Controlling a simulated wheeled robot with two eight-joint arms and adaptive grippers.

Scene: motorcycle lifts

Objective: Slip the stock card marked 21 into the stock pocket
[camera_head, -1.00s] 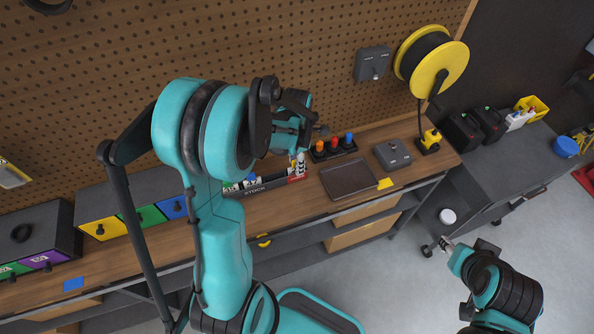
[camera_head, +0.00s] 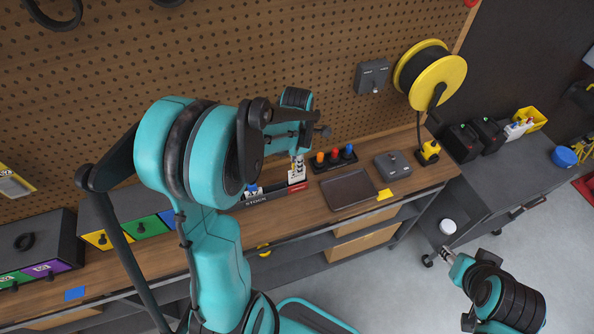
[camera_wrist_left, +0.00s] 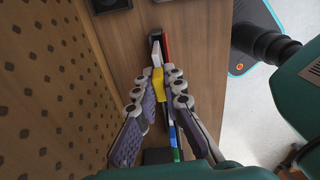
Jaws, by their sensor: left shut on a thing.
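The stock pocket (camera_head: 256,201) is a long dark holder marked STOCK, with a red right end, on the wooden bench. My left gripper (camera_head: 298,157) is over its right end, pointing down, and is shut on a card (camera_head: 297,175) whose white face shows below the fingers. I cannot read its number. In the left wrist view the gripper (camera_wrist_left: 158,76) pinches a thin piece with a yellow edge (camera_wrist_left: 158,88), above the holder. I cannot tell whether the card is inside the pocket. My right gripper (camera_head: 448,253) is at lower right, away from the bench; its jaws are too small to judge.
A dark tray (camera_head: 349,190) and a block with orange, red and blue knobs (camera_head: 333,158) are to the right. A grey switch box (camera_head: 392,164) stands beyond. Coloured drawers (camera_head: 137,226) are to the left. The pegboard (camera_head: 230,60) rises close behind.

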